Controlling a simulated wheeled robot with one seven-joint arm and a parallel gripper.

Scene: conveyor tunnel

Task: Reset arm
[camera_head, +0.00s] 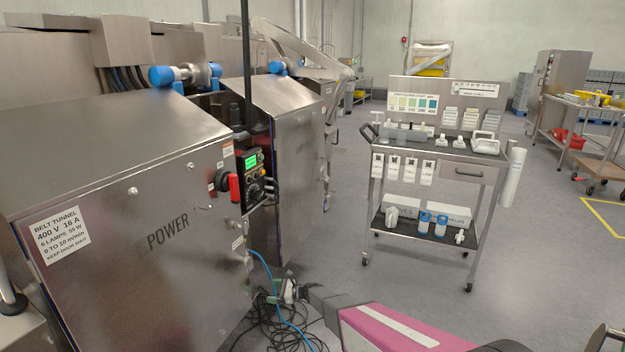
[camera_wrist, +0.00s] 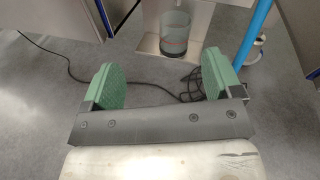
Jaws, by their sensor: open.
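My gripper (camera_wrist: 162,80) is open in the wrist view, its two green-padded fingers well apart with nothing held between them. In the head view my gripper (camera_head: 289,289) is low in front of the steel cabinet, close to the floor and a tangle of black cables. My arm reaches to it from the bottom right, with a pink and white link nearest the camera.
Black cables (camera_head: 270,325) and a blue hose (camera_head: 268,272) lie by the belt tunnel cabinet (camera_head: 120,200). The wrist view shows a clear cup-like vessel (camera_wrist: 175,32) beyond the fingers. A steel cart (camera_head: 435,150) stands right of centre; open floor lies around it.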

